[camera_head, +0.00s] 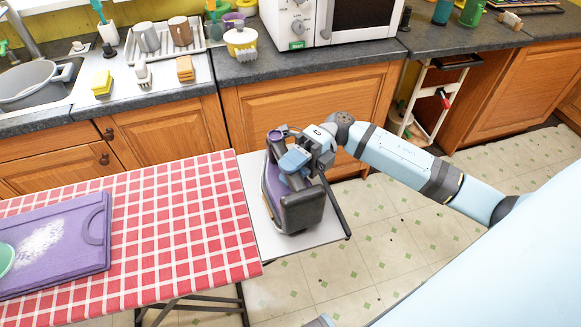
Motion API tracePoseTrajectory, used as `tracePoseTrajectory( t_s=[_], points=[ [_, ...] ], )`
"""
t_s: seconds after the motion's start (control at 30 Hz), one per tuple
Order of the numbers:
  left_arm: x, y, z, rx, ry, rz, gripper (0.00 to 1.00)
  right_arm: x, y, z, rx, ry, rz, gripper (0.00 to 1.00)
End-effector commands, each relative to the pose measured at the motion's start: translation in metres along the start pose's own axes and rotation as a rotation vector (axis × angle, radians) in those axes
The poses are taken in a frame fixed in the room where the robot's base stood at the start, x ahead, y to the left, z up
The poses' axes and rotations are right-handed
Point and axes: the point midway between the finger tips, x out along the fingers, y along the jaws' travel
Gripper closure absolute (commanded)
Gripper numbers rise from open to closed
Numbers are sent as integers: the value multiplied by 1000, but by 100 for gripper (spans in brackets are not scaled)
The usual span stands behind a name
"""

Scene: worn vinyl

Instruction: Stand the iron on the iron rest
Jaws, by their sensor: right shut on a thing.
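The iron (272,187), purple with a dark grey body and heel, is at the right end of the ironing board, over the iron rest (270,243). The iron rest is a pale flat plate with a dark rail along its right side. My right gripper (296,160) comes in from the right and is shut on the iron's handle, which it mostly hides. The iron's dark heel points toward the near right. I cannot tell whether the iron touches the plate. My left gripper is not in view.
The ironing board (185,210) has a red checked cover. A purple cutting board (85,235) with white powder and part of a green bowl (5,258) lie on its left. Wooden cabinets and a counter with a microwave (330,20) stand behind. Tiled floor is open at right.

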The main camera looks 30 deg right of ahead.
Motion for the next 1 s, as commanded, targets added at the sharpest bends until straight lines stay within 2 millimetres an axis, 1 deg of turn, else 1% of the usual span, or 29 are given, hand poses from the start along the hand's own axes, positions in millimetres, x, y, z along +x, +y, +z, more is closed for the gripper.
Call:
tracePoseTrajectory(
  t_s=[0.1, 1.0],
  points=[
    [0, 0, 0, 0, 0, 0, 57, 0, 2, 0, -4, 0, 2, 100],
    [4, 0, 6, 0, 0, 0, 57, 0, -7, 0, -4, 0, 2, 100]
  ],
)
